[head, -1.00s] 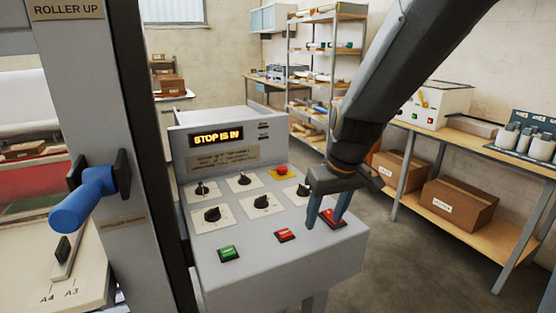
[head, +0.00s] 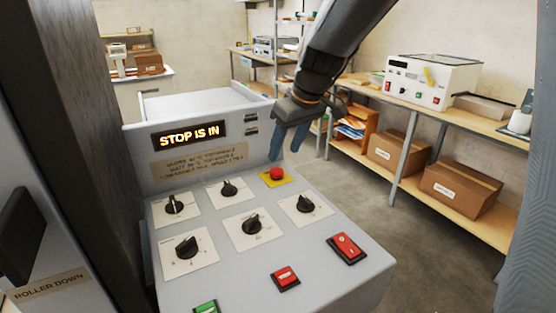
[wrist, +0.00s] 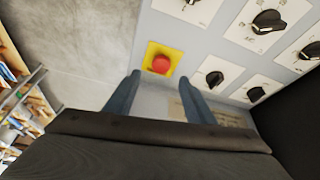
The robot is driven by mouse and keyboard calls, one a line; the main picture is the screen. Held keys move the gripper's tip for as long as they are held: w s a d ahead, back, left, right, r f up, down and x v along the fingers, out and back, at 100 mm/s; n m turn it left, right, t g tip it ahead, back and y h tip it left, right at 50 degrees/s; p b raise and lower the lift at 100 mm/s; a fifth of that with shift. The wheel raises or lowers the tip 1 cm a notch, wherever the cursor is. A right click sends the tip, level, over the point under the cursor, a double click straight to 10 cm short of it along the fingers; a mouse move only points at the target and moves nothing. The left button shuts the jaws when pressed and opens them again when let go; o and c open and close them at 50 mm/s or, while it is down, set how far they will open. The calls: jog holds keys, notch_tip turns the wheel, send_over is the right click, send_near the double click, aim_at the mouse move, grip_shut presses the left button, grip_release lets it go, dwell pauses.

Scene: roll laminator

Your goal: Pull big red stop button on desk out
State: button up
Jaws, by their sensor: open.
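The big red stop button (head: 277,174) sits on a yellow square plate at the back right of the grey control desk (head: 215,282). In the wrist view the button (wrist: 161,64) lies just beyond my fingertips, nearer the left one. My gripper (head: 287,156) is open and empty above and behind the button in the head view; in the wrist view its two blue fingers (wrist: 163,78) are spread apart. No contact with the button shows. The display (head: 190,135) reads "STOP IS IN".
Several black knobs (head: 187,247) stand on the desk top. A red switch (head: 346,248), a smaller red button (head: 285,278) and a green button (head: 206,307) line its front. A bench with boxes (head: 462,187) stands at the right, with open floor between.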

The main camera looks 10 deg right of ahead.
aim_at(277, 170)
jog(key=shift+p+x, duration=0.7)
jog(key=shift+x, duration=2.8)
jog(key=shift+s, duration=0.15)
jog(key=shift+c, duration=0.4)
